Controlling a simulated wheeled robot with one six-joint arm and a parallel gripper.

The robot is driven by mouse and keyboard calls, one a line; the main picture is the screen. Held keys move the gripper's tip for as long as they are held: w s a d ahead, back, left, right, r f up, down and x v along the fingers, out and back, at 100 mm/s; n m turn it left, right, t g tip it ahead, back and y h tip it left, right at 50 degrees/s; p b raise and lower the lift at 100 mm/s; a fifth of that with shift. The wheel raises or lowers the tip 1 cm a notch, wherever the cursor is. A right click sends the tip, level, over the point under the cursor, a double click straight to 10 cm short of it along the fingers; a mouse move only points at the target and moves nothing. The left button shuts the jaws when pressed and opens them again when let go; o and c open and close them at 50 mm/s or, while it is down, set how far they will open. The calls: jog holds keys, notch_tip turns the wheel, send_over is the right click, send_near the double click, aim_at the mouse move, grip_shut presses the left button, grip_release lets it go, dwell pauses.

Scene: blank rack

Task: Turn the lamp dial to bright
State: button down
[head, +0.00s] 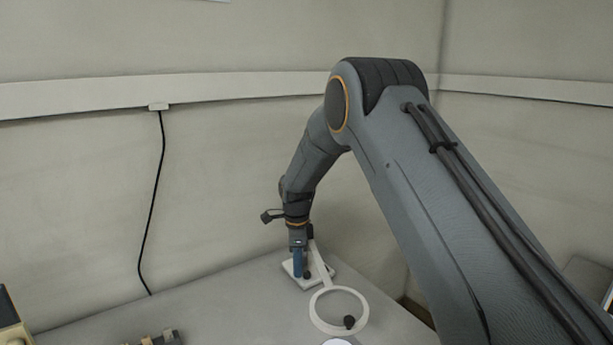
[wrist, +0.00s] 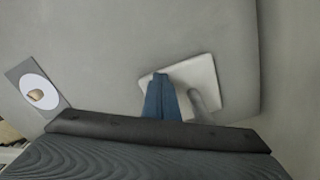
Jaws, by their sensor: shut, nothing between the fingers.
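The lamp has a square white base (head: 318,272), a pale stem (head: 320,258) and a white ring head (head: 318,317) on the table. A small dark knob (head: 307,275) sits on the base beside my fingertips; I take it as the dial, and its setting is too small to read. My gripper (head: 299,272) points down over the base with its blue fingers shut and empty. In the wrist view the shut fingers (wrist: 160,76) overlap the white base (wrist: 204,72), next to the stem (wrist: 203,103). The dial cannot be made out there. I cannot tell whether the fingertips touch it.
A grey plate (wrist: 21,72) with a white disc and tan knob lies left in the wrist view. Brownish items (head: 160,339) stand at the front edge. A black cable (head: 153,205) hangs on the wall. The table's left middle is clear.

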notch_tip(320, 180, up, 6)
jog(key=p, duration=0.2)
jog(key=shift+a+p, duration=0.2)
jog(key=shift+p, duration=0.15)
